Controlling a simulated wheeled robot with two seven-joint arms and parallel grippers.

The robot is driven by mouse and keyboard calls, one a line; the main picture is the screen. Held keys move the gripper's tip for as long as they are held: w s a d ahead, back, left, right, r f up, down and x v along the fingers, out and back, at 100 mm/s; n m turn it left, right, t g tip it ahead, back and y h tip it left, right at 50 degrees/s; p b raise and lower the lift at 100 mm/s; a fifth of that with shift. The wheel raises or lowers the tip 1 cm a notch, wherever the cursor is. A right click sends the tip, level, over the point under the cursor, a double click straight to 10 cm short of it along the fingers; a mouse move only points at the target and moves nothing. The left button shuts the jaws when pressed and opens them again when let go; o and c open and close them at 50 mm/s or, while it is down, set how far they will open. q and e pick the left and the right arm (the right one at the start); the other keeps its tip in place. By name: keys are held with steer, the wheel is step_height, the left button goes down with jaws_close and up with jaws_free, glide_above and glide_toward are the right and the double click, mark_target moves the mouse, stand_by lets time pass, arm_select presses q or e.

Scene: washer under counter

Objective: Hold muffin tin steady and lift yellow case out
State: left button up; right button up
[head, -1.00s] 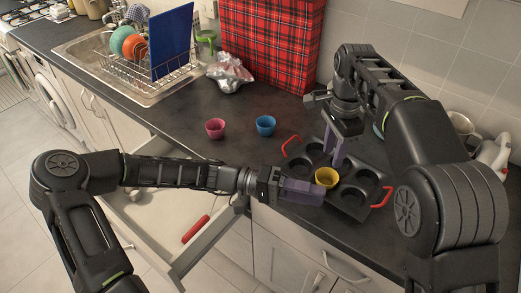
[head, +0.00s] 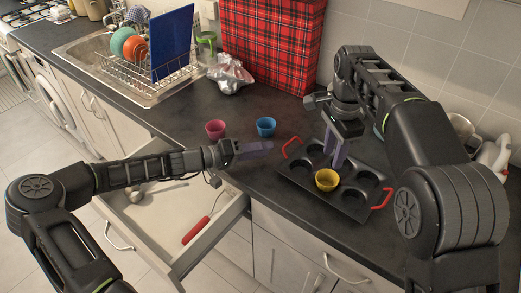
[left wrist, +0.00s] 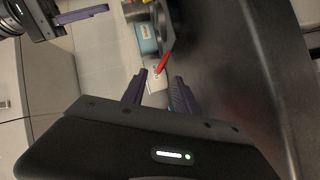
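The dark muffin tin (head: 352,208) lies on the counter, with a red handle at each end. The yellow case (head: 327,180) sits upright in a cup on its near side. My right gripper (head: 339,160) points down at the tin just behind the yellow case; whether its fingers close on part of the tin is hidden. My left gripper (head: 268,147) is over the counter, left of the tin and apart from it. The left wrist view shows its fingers (left wrist: 158,88) spread with nothing held between them.
An open drawer (head: 228,222) with a red-handled tool (head: 195,230) is below. A plaid box (head: 268,45), a foil bundle (head: 229,75) and a dish rack (head: 160,70) stand farther back.

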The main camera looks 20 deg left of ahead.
mark_target(285, 147)
arm_select(q)
steer(key=x, duration=0.7)
steer(key=shift+w+d+f, duration=0.1)
steer(key=shift+w+d, duration=0.15)
steer(key=shift+c, duration=0.5)
jaws_close()
steer(key=shift+f, duration=0.1)
stand_by(0.6)
